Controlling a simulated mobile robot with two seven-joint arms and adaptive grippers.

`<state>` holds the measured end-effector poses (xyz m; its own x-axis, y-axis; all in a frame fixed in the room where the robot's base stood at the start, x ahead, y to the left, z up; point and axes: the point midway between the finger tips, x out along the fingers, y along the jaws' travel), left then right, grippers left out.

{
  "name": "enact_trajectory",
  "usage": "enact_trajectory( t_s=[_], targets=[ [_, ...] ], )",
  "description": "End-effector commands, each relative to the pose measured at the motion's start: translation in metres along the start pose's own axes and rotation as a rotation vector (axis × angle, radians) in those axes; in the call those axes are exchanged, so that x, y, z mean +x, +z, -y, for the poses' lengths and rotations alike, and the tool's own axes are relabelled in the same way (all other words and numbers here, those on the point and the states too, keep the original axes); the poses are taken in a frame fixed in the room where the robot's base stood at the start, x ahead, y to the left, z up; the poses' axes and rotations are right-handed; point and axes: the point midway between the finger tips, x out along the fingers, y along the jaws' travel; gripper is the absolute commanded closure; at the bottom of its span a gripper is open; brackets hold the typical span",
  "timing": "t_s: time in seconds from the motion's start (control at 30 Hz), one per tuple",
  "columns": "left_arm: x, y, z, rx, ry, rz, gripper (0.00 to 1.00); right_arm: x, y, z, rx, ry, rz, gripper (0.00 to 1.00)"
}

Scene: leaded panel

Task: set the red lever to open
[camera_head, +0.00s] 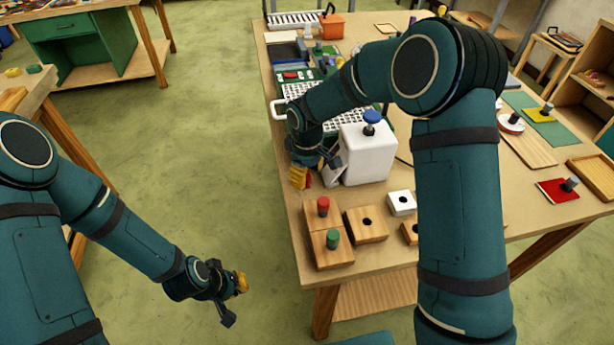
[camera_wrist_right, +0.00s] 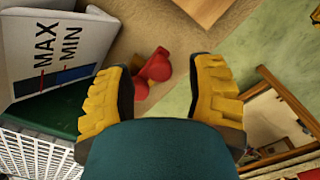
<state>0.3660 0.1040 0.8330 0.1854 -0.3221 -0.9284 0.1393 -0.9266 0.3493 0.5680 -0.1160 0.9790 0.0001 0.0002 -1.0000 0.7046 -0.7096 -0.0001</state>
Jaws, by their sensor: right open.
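A red lever (camera_wrist_right: 152,68) with rounded ends shows in the right wrist view, beside the white box (camera_wrist_right: 60,45) marked MAX and MIN. My right gripper (camera_wrist_right: 163,82) is open, with its yellow fingers either side of the lever in the picture and nothing gripped. In the head view my right gripper (camera_head: 301,176) is at the left side of the white box (camera_head: 368,155), near the table's left edge; the lever is hidden there. I cannot tell the lever's setting. My left gripper (camera_head: 238,290) hangs over the floor left of the table; its jaws are unclear.
The table (camera_head: 290,215) holds wooden blocks near the front, one with a red peg (camera_head: 323,206) and one with a green peg (camera_head: 333,238). A white perforated rack (camera_head: 300,92) stands behind my right gripper. The floor (camera_head: 200,150) left of the table is clear.

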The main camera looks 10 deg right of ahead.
Motion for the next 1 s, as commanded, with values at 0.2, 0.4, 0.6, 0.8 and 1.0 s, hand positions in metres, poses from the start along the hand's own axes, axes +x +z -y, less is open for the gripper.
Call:
enact_trajectory(
  t_s=[0.2, 0.4, 0.6, 0.8, 1.0],
  targets=[
    [0.0008, 0.0000, 0.0003, 0.000, 0.000, 0.000, 1.00, 0.0104, 0.0001, 0.0001, 0.000, 0.000, 0.000, 0.46],
    [0.0008, 0.0000, 0.0002, 0.000, 0.000, 0.000, 1.00, 0.0104, 0.0001, 0.0000, 0.000, 0.000, 0.000, 0.46],
    [0.0008, 0.0000, 0.0002, 0.000, 0.000, 0.000, 1.00, 0.0102, 0.0002, 0.0000, 0.000, 0.000, 0.000, 0.99],
    [0.0008, 0.0000, 0.0002, 0.000, 0.000, 0.000, 1.00, 0.0101, 0.0001, 0.0001, 0.001, 0.000, 0.000, 1.00],
    [0.0022, 0.0001, 0.0007, 0.000, 0.000, 0.000, 1.00, 0.0104, -0.0012, 0.0013, 0.032, 0.000, 0.000, 1.00]
  ],
)
